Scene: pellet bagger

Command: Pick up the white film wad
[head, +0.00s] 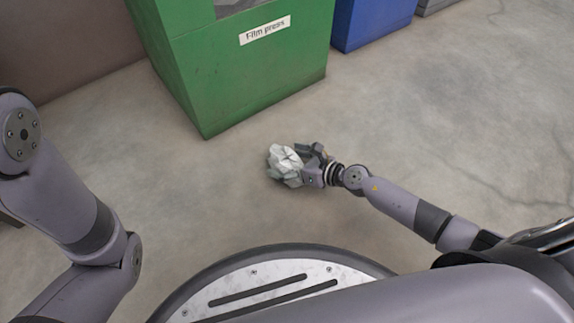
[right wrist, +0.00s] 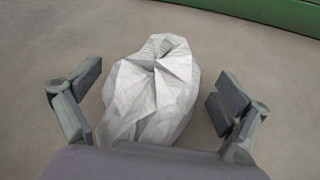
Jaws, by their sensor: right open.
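The white film wad (head: 284,163) is a crumpled pale lump on the concrete floor, in front of the green film press. In the right wrist view the wad (right wrist: 152,92) lies between the two fingers, with a gap on each side. My right gripper (head: 301,163) is at the wad from the right, its jaws open around it. In the right wrist view the gripper (right wrist: 158,92) shows both fingers spread wide, and the wad's near end is hidden behind the gripper body. My left arm shows at the left edge, but its gripper is out of view.
The green bin labelled "Film press" (head: 240,75) stands just behind the wad. A blue bin (head: 370,22) stands behind it to the right. A brown surface (head: 70,45) is at the upper left. The floor (head: 440,120) to the right is clear.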

